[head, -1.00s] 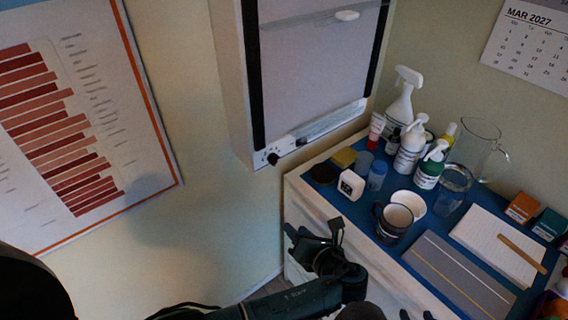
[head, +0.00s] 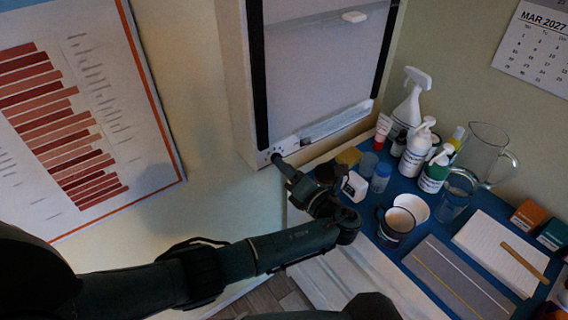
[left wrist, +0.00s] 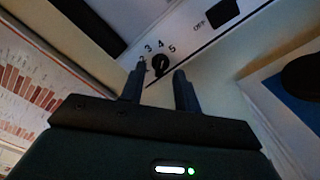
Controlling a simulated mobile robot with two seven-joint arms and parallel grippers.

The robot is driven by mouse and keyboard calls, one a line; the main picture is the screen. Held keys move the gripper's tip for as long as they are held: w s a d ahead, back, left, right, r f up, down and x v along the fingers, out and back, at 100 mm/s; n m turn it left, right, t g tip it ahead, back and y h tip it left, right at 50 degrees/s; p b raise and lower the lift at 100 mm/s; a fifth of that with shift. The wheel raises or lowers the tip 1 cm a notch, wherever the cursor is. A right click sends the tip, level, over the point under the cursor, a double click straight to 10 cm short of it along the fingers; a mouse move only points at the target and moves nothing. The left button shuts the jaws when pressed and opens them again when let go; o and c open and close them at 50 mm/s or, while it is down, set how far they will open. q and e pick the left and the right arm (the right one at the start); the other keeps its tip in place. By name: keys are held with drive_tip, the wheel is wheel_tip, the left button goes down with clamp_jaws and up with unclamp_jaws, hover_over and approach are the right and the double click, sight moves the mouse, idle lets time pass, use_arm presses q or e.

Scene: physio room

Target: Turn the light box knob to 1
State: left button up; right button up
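The light box (head: 318,75) hangs on the wall in the head view, with a white lower panel strip. Its black round knob (left wrist: 160,65) shows in the left wrist view, with the printed numbers 2, 3, 4 and 5 around it. The 1 is not readable, and I cannot tell surely where the knob points. My left gripper (left wrist: 159,83) is open, its two fingers pointing at the panel on either side of the knob, with no clear contact. In the head view the left gripper (head: 277,162) covers the knob at the box's lower left corner. My right gripper is not in view.
An OFF label and a black switch (left wrist: 222,13) sit on the panel right of the knob. Below the box, a blue-topped cabinet (head: 415,205) holds bottles, a mug (head: 395,228) and a white timer-like block (head: 355,186). A wall chart (head: 75,120) hangs at left.

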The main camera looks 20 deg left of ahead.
use_arm(q)
drive_tip(key=shift+x, duration=0.8)
drive_tip(key=shift+c, duration=0.3)
clamp_jaws()
